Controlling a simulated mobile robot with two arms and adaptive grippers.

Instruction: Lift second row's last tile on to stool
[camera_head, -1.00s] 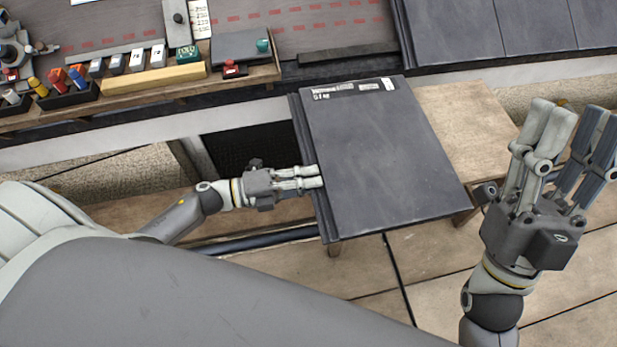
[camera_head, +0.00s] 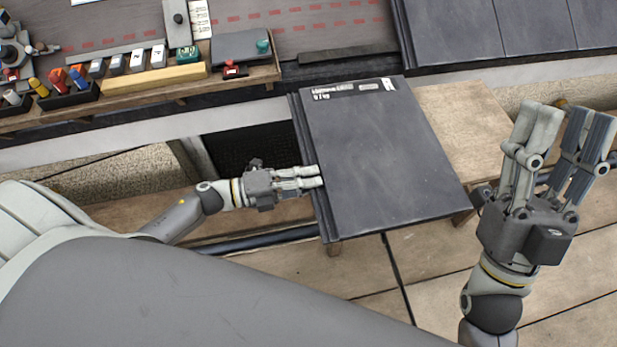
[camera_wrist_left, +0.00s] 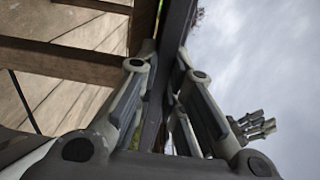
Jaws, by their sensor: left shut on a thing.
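A large dark grey tile (camera_head: 385,150) with a white label at its far edge lies over the wooden stool (camera_head: 465,125). The stool's top shows to the right of the tile. My left gripper (camera_head: 318,177) is shut on the tile's left edge. In the left wrist view, the fingers (camera_wrist_left: 160,85) are on both sides of the dark tile edge (camera_wrist_left: 172,45). Whether the tile rests fully on the stool cannot be told. My right gripper (camera_head: 562,135) is open and empty, fingers up, to the right of the tile and stool.
A shelf (camera_head: 190,85) at the upper left carries markers, small blocks, a yellow bar and a dark plate. Laid dark tiles (camera_head: 450,30) cover the roof at the upper right. A dark bar (camera_head: 345,53) lies below the red-dashed underlay (camera_head: 300,25). Floor boards (camera_head: 350,270) in front are clear.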

